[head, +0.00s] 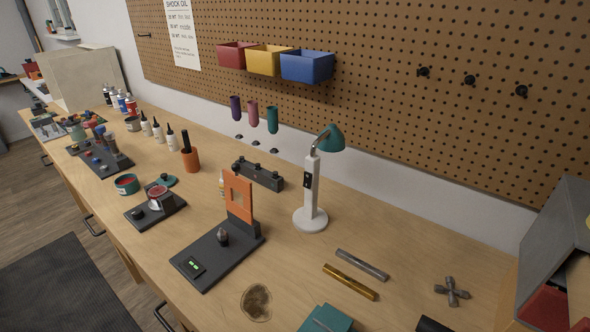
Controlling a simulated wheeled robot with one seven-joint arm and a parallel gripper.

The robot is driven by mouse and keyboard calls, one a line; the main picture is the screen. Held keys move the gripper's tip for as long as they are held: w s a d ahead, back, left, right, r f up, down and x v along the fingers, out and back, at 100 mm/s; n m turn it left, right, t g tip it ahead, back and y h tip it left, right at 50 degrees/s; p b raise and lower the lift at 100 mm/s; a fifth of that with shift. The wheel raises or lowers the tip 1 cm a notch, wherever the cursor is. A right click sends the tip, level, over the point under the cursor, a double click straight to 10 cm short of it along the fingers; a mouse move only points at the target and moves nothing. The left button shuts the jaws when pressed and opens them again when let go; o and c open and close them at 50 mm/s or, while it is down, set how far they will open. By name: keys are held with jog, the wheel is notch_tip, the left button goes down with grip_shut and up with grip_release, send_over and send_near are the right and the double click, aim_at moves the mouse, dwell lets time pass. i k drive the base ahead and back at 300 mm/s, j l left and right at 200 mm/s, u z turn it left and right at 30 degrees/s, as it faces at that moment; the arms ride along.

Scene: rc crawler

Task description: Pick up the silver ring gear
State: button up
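I cannot make out a silver ring gear for certain in the head view. A round, shallow, clear-rimmed dish (256,303) with something brownish in it lies near the front of the bench; its contents are too small to tell. A grey metal cross-shaped part (452,291) lies at the right of the bench. My gripper is not in view.
The wooden bench (400,240) holds a black stand with an orange plate (238,196), a white lamp with teal shade (311,190), silver and gold bars (350,282), and a teal item (326,319). Bottles and small stands crowd the left. A grey cabinet (555,250) stands right.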

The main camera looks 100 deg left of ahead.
aim_at(156, 192)
jog(key=u, duration=3.3)
